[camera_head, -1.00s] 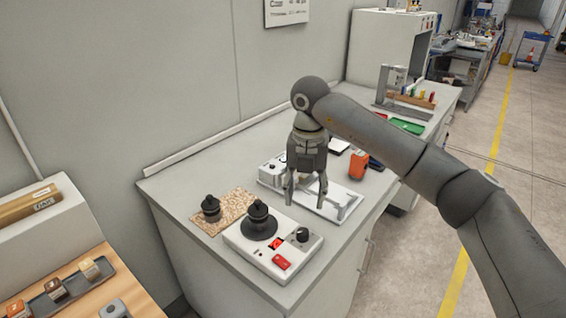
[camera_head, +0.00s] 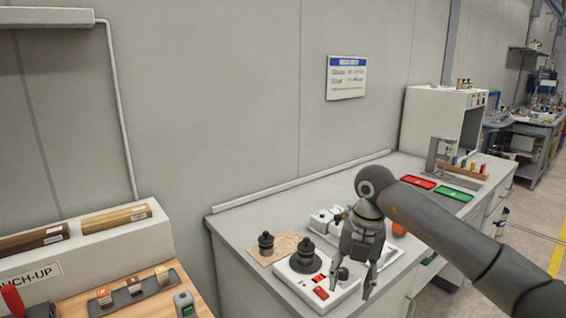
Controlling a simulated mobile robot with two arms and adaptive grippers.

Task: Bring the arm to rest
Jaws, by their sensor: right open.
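My right arm reaches in from the right, and my right gripper (camera_head: 352,284) points down with its fingers apart and nothing between them. It hangs over the right part of a white device (camera_head: 292,278) with a black round chuck and red buttons, and partly covers it. Whether the fingers touch the device cannot be told. My left gripper is not in view.
A black knobbed piece (camera_head: 266,243) stands on a speckled board (camera_head: 261,255) to the left. Behind the gripper is another white device (camera_head: 326,216). Red (camera_head: 418,182) and green (camera_head: 454,193) trays lie further back. A wooden touch-up bench (camera_head: 75,307) is at left.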

